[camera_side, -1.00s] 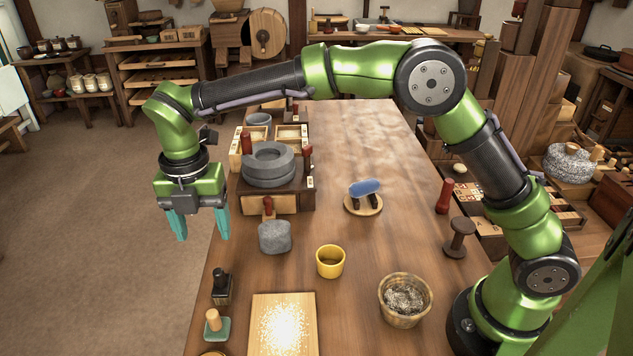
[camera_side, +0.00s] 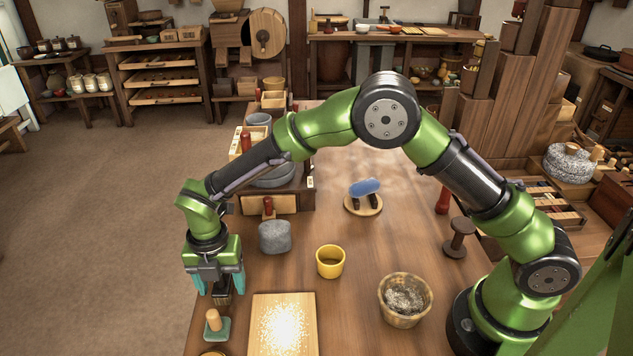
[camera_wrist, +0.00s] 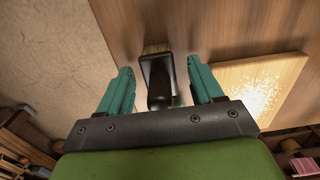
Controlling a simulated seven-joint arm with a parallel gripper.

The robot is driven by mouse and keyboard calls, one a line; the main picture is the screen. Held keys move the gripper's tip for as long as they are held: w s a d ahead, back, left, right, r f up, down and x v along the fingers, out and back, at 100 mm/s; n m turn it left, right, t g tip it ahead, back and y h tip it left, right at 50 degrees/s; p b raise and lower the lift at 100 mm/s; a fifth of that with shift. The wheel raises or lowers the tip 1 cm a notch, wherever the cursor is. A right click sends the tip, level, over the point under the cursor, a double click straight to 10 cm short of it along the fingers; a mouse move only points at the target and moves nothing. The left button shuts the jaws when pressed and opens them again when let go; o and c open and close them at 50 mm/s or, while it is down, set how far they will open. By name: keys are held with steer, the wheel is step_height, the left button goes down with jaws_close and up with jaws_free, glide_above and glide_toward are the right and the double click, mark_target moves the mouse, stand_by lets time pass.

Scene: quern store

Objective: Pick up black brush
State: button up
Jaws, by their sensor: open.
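The black brush (camera_side: 222,296) stands near the left edge of the table. In the side view it is mostly hidden by my gripper (camera_side: 217,284), which is directly above and around it. In the wrist view the brush (camera_wrist: 158,79) shows its dark handle and pale bristles between the two teal fingers of my gripper (camera_wrist: 162,85). The fingers are open, one on each side of the brush, with a gap to it on both sides.
A board with pale grains (camera_side: 283,325) lies right of the brush. A small green block with a wooden knob (camera_side: 216,325) is in front. The table's left edge is close.

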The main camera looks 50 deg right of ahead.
steer(key=shift+f, duration=0.45)
steer(key=shift+c, duration=0.3)
steer(key=c, duration=1)
steer(key=shift+r, duration=0.1)
